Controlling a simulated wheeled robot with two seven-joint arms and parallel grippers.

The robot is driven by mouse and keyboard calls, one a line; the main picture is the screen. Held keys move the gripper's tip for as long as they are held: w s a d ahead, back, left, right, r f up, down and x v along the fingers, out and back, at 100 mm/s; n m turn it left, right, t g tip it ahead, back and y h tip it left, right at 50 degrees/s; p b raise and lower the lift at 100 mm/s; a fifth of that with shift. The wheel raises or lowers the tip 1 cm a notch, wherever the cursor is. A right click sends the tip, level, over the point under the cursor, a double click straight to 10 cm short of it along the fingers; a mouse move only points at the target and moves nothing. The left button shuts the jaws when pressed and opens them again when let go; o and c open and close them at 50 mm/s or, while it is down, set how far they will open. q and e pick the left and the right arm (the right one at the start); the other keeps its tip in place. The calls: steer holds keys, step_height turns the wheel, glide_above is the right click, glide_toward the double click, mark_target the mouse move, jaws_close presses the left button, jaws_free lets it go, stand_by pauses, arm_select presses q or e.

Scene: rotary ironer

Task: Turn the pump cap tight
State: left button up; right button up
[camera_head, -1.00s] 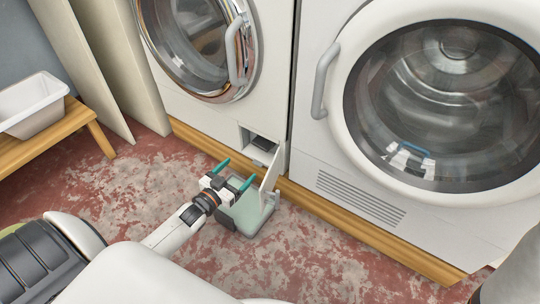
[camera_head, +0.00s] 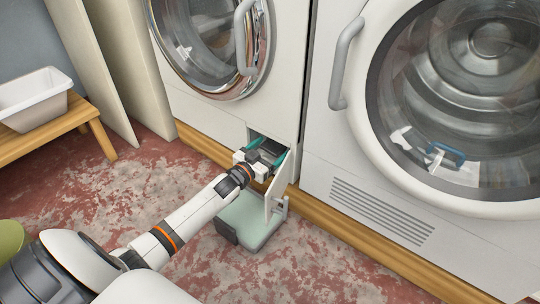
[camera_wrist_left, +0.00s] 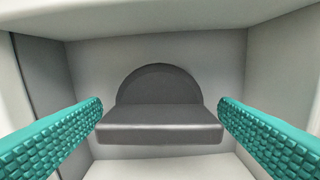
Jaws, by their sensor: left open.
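The pump cap (camera_wrist_left: 160,110) shows in the left wrist view as a dark grey round disc with a wide grip bar across it. The bar lies level. It sits at the back of a light recess in the washer's lower front. My left gripper (camera_head: 267,155) is open at the mouth of this recess. Its teal fingers (camera_wrist_left: 160,124) stand on either side of the bar, with a gap visible on each side. In the head view the gripper partly hides the dark recess. My right gripper is not in view.
The small white flap (camera_head: 277,187) hangs open right of the gripper. A pale green tray (camera_head: 252,238) lies on the floor below. The washer (camera_head: 190,111) and dryer (camera_head: 322,160) stand above a wooden plinth (camera_head: 340,226). A white tub (camera_head: 36,108) sits on a bench.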

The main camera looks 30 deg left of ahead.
arm_select(q)
steer(key=shift+w, duration=0.25)
steer(key=c, duration=1)
steer(key=shift+r+m+p, duration=0.2)
steer(key=shift+m+p, duration=1.15)
steer(key=shift+m, duration=0.05)
steer(key=m+p, duration=0.1)
steer(key=m, duration=0.2)
steer(key=shift+d+f+m+p, duration=0.1)
steer(key=shift+m+p, duration=0.2)
steer(key=shift+p, duration=0.1)
steer(key=m, duration=0.2)
steer(key=shift+f+m+p, duration=0.1)
steer(key=shift+m+p, duration=0.25)
steer(key=shift+m, duration=0.05)
steer(key=m, duration=0.2)
steer(key=shift+m, duration=0.4)
steer(key=m, duration=0.5)
steer(key=shift+f, duration=0.1)
steer(key=shift+m, duration=0.3)
